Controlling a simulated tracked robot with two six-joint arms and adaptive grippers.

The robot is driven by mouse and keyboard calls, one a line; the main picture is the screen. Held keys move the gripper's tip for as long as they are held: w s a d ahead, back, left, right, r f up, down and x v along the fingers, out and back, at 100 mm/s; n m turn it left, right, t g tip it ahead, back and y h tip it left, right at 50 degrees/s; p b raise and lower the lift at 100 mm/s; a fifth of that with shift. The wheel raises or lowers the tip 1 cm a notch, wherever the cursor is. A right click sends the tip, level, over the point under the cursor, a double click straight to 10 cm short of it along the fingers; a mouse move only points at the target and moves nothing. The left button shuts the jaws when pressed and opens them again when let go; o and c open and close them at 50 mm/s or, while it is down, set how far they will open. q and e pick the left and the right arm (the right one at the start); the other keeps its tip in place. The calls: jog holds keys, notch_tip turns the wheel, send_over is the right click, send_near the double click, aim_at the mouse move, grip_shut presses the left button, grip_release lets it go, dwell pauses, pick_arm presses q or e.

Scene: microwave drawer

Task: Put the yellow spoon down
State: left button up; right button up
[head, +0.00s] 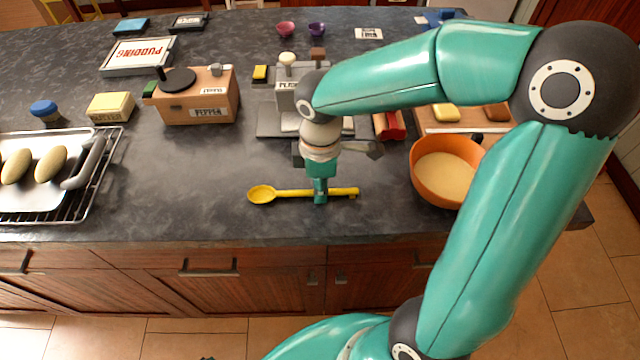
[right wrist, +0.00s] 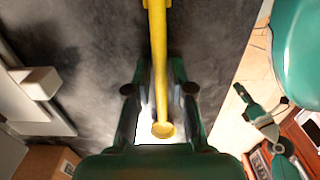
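The yellow spoon (head: 285,194) lies level at the counter's front, its bowl to the left and its handle to the right. My right gripper (head: 320,194) points down over the handle, closed around it near the handle's end. In the right wrist view, the spoon's handle (right wrist: 158,70) runs between the two fingers of my right gripper (right wrist: 159,75). I cannot tell whether the spoon touches the counter (head: 190,215). A small teal and dark part, apparently my left gripper (right wrist: 258,115), shows at the right of the wrist view; its opening is unclear.
An orange bowl (head: 418,183) stands to the right of the spoon. A grey appliance (head: 268,122) stands behind it. A wooden pepper box (head: 205,100) is farther left, and a rack with a tray (head: 82,205) is at the far left. Counter left of the spoon is clear.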

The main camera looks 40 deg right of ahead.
jog(key=shift+o, duration=0.8)
jog(key=shift+f, duration=0.1)
notch_tip(320, 180, up, 17)
jog(key=shift+s, duration=0.15)
